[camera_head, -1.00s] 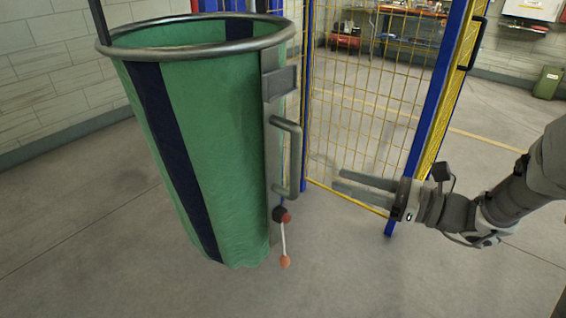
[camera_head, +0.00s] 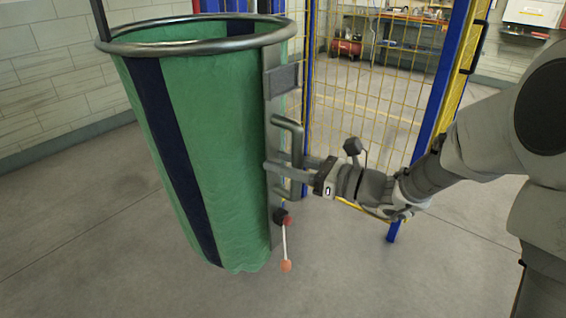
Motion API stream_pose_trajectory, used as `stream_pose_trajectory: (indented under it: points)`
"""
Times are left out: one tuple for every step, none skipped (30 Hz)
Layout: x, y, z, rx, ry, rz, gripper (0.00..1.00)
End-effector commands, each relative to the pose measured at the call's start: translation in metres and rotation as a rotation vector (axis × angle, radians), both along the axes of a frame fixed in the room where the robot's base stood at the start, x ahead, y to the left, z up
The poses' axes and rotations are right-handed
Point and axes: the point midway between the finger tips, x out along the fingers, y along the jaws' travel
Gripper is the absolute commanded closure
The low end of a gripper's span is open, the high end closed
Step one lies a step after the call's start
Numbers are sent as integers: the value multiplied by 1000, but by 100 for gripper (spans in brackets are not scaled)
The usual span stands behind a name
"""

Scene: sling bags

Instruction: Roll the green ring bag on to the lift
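My gripper (camera_head: 285,170) is at the handle's lower half. Its fingers look apart, one crossing in front of the handle bar and the other partly hidden behind it. I cannot tell whether they touch the bar. No lift is clearly identifiable.
A yellow mesh gate with a blue frame (camera_head: 425,130) stands close behind my gripper. A block wall (camera_head: 50,80) runs behind the bag at left. A red machine (camera_head: 347,48) and a workbench are far back. The floor in front is clear.

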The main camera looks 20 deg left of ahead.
Motion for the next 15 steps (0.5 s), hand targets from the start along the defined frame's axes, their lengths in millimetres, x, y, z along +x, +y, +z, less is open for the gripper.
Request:
stream_pose_trajectory:
  points:
    - [0, 0, 0, 0, 0, 0, 60]
    - [0, 0, 0, 0, 0, 0, 60]
    - [0, 0, 0, 0, 0, 0, 60]
    - [0, 0, 0, 0, 0, 0, 64]
    - [0, 0, 0, 0, 0, 0, 70]
    - [0, 0, 0, 0, 0, 0, 77]
    - [0, 0, 0, 0, 0, 0, 82]
    - [0, 0, 0, 0, 0, 0, 88]
    - [0, 0, 0, 0, 0, 0, 95]
    - [0, 0, 0, 0, 0, 0, 100]
    - [0, 0, 0, 0, 0, 0, 100]
    - [0, 0, 0, 0, 0, 1, 100]
    - [0, 0, 0, 0, 0, 0, 100]
    - [0, 0, 0, 0, 0, 0, 100]
    - [0, 0, 0, 0, -1, 0, 100]
